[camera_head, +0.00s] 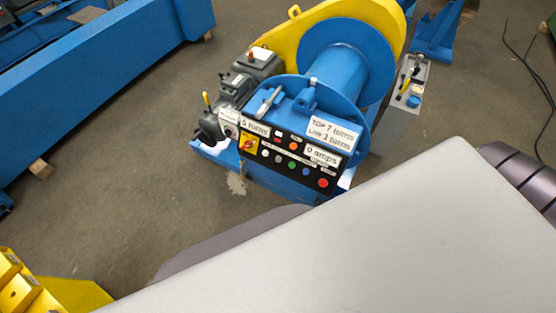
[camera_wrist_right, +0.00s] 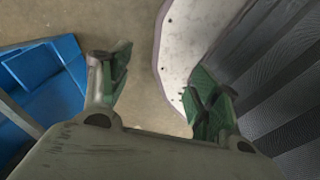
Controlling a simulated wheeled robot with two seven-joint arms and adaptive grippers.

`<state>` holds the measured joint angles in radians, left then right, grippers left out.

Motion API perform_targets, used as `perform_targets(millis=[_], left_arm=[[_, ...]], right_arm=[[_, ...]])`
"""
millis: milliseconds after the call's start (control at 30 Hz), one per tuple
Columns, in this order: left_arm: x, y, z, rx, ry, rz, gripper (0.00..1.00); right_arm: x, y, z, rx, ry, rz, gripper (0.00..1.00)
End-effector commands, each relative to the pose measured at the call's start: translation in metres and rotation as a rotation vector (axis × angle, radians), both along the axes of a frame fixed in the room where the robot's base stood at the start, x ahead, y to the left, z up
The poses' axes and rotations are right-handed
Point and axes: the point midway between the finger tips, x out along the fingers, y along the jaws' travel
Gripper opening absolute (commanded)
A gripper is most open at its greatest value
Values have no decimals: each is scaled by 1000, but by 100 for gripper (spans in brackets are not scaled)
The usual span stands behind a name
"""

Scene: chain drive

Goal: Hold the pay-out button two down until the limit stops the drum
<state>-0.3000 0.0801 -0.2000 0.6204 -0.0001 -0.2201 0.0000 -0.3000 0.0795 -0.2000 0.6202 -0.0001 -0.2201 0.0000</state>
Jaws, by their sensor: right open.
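A blue drum winch (camera_head: 345,65) stands on the floor at upper middle in the head view, with a black control panel (camera_head: 250,165) on its front. The panel bears a row of small coloured buttons, with a red button (camera_head: 323,183) at its right end. The button labels are too small to read, so I cannot tell which is pay-out two. A display plate (camera_head: 256,129) seems to read 5 turns. My left gripper is out of view.
A grey pedestal (camera_head: 398,125) with a yellow lever and a blue knob stands right of the winch. A long blue beam (camera_head: 95,75) lies at left, and a yellow part (camera_head: 40,295) at lower left. Open floor lies between the beam and the winch.

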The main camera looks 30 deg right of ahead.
Motion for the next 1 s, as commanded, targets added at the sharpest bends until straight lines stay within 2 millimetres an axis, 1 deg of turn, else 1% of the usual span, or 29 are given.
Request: perform_targets(millis=[33,67,433,1000], left_arm=[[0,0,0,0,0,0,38],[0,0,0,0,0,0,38],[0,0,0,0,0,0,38],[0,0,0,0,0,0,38]], right_arm=[[0,0,0,0,0,0,52],[0,0,0,0,0,0,48],[0,0,0,0,0,0,1],[0,0,0,0,0,0,0]])
